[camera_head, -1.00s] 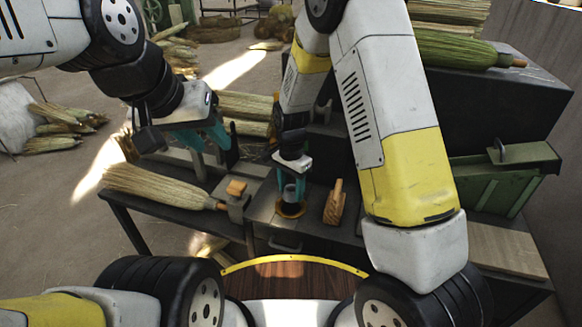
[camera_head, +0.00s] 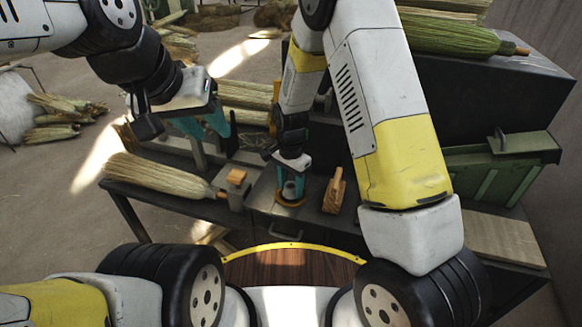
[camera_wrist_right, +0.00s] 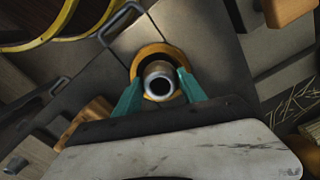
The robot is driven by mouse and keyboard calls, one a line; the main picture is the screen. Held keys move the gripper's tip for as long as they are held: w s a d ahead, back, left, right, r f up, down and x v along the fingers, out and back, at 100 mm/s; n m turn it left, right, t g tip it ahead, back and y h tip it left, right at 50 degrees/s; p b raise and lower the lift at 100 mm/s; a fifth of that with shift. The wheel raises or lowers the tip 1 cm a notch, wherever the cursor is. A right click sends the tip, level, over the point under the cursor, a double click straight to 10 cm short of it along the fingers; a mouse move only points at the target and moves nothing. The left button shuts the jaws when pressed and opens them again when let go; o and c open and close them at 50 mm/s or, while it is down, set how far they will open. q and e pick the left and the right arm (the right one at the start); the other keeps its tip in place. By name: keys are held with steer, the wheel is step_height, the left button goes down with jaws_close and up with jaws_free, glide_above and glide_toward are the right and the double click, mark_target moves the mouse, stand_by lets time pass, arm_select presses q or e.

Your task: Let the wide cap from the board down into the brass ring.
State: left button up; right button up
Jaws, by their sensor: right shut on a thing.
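The wide cap (camera_wrist_right: 158,82) is a grey metal cylinder with a dark opening, held between the teal fingers of my right gripper (camera_wrist_right: 158,92). The brass ring (camera_wrist_right: 147,51) lies on the dark bench around and beneath the cap in the wrist view. In the head view, my right gripper (camera_head: 291,182) points down with the cap (camera_head: 290,190) at the ring (camera_head: 290,201). I cannot tell how deep the cap sits, since the fingers and cap hide part of the ring. My left gripper (camera_head: 205,125) is open and empty above the bench's left part.
A wooden block with a handle (camera_head: 334,195) stands right of the ring. A broom (camera_head: 160,177) and a small clamp-like block (camera_head: 236,183) lie to the left. A pale board (camera_head: 500,241) and a green bin (camera_head: 495,170) are at the right.

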steer(key=o, duration=1.4)
steer(key=shift+r, duration=4)
